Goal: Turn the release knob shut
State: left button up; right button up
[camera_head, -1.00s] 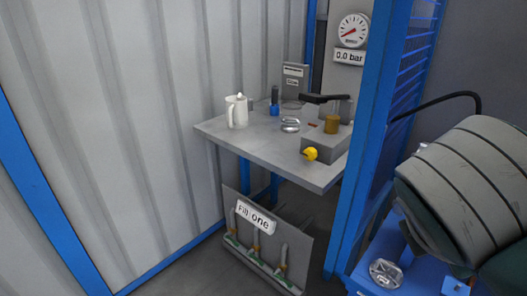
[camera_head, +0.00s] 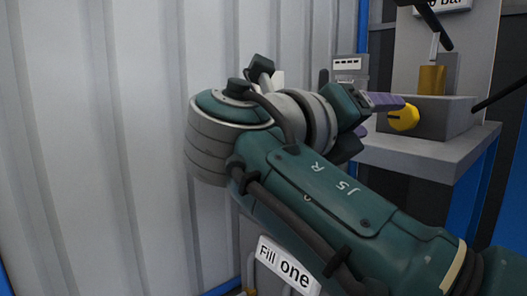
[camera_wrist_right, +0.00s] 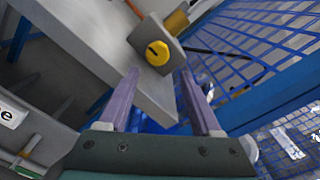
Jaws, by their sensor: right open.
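The yellow round release knob (camera_head: 404,118) sits on the front of a grey block (camera_head: 448,118) on the table. It also shows in the right wrist view (camera_wrist_right: 157,53), with a dark mark on its face. My right gripper (camera_head: 380,115) is open, its purple fingers pointing at the knob. In the right wrist view, the knob lies just beyond the gap between the fingertips (camera_wrist_right: 158,74); I cannot tell if either finger touches it. My left gripper is not in view.
A brass cylinder (camera_head: 432,80) stands on the block, below a black lever (camera_head: 433,24). A blue mesh panel (camera_wrist_right: 250,45) runs beside the table (camera_head: 430,150). A "Fill one" sign (camera_head: 286,266) hangs below. My right arm hides much of the tabletop.

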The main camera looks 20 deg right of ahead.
aim_at(399, 117)
jog(key=b+x, duration=0.2)
jog(key=x, duration=0.2)
jog(key=b+x, duration=0.2)
jog(key=x, duration=0.2)
jog(key=shift+w+d+f, duration=0.25)
jog(key=shift+w, duration=0.1)
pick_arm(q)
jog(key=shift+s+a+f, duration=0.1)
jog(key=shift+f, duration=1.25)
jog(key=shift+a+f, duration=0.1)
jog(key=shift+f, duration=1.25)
pick_arm(e)
jog(key=shift+w+d+r, duration=0.15)
jog(key=shift+w+d, duration=0.05)
jog(key=shift+d, duration=0.25)
jog(key=shift+c, duration=0.2)
